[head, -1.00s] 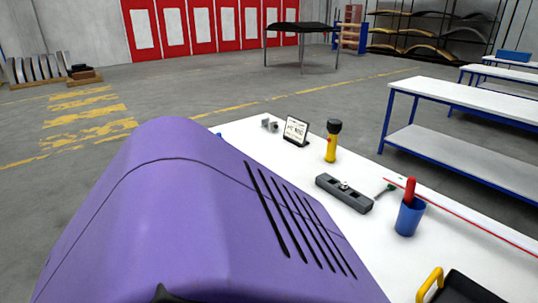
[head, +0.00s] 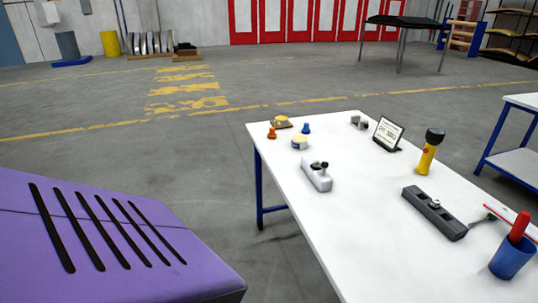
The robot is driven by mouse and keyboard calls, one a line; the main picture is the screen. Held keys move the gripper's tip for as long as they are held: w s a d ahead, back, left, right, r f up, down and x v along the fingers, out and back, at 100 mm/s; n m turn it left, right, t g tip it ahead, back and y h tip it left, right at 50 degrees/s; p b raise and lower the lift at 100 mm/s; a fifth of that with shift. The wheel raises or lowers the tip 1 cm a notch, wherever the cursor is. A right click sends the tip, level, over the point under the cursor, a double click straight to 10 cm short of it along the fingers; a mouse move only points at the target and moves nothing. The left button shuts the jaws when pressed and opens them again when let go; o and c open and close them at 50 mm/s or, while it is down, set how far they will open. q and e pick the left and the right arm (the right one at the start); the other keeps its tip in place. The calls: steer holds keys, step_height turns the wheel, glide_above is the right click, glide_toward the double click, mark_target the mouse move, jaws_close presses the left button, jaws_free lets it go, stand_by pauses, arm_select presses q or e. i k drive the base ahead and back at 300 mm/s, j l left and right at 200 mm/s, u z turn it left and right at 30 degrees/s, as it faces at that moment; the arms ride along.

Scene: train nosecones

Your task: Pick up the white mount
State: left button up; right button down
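The white mount (head: 316,177) appears to be the small whitish block with dark knobs on top, lying on the white table (head: 350,225) near its left edge. A dark grey block of similar long shape (head: 433,213) lies on the same table to the right. Neither of my grippers shows in the head view, so I cannot tell how they stand.
A large purple nosecone (head: 90,240) fills the lower left, with a floor gap between it and the table. A yellow torch (head: 427,152), a small display (head: 387,134), a blue cup (head: 512,257), and orange (head: 271,132) and blue (head: 306,128) pieces stand on the table.

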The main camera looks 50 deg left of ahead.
mark_target(324, 183)
steer(key=u, duration=1.25)
steer(key=i+j+z, duration=0.25)
steer(key=i+j, duration=0.2)
steer(key=j, duration=0.2)
steer(key=i+j+z, duration=0.3)
steer(key=j, duration=0.4)
steer(key=i, duration=0.1)
